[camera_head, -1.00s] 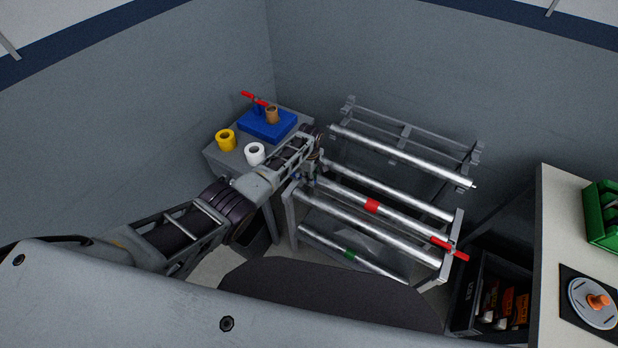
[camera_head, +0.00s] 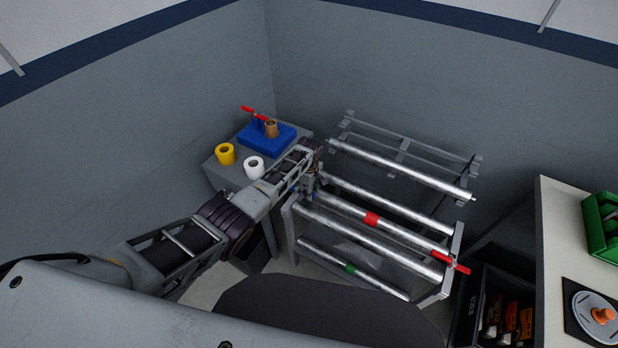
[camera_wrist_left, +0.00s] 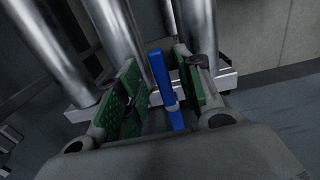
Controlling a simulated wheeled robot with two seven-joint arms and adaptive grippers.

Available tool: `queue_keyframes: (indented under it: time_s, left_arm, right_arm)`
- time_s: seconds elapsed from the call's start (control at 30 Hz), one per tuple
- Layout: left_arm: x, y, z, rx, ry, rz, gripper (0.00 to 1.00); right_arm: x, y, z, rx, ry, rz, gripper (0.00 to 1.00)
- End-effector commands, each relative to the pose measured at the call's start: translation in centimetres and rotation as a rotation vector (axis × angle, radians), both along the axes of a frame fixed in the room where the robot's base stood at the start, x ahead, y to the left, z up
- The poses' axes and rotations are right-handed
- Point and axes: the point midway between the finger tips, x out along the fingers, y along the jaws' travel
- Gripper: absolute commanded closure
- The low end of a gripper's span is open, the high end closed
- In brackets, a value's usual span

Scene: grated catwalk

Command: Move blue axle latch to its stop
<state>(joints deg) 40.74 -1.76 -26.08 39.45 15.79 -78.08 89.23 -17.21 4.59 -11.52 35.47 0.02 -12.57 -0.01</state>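The blue axle latch (camera_wrist_left: 164,84) is a blue bar in the left wrist view, near the end of a metal roller and the grey frame rail. My left gripper (camera_wrist_left: 160,88) has its green-padded fingers apart, one on each side of the blue bar. The bar lies between the pads, closer to the right one, and I cannot tell whether it touches. In the head view my left gripper (camera_head: 312,178) is at the left end of the roller rack (camera_head: 290,228), where it hides most of the latch. My right gripper is not in view.
A red handle (camera_head: 452,262) sticks out at the rack's right end. A grey table (camera_head: 228,176) behind my left arm holds a blue block (camera_head: 262,142), a yellow roll (camera_head: 225,154) and a white roll (camera_head: 254,167). A black crate (camera_head: 468,300) stands right of the rack.

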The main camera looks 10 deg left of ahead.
Motion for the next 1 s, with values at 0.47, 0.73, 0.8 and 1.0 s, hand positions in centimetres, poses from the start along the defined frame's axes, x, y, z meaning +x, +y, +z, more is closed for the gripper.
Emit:
queue_keyframes:
  time_s: [0.47, 0.73, 0.8, 1.0]
  left_arm:
    - [0.0, 0.0, 3.1, 0.0, -0.001, 0.0, 0.64]
    - [0.0, 0.1, 5.7, 0.001, -0.001, 0.001, 0.64]
    - [0.1, 0.1, 6.5, -0.001, -0.002, 0.002, 0.64]
    - [0.0, 0.1, 8.8, 0.0, -0.001, 0.002, 0.64]
  right_arm:
    - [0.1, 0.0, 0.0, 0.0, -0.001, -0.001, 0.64]
    - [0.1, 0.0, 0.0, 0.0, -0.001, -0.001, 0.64]
    - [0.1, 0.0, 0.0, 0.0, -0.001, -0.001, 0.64]
    - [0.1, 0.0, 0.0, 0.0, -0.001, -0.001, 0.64]
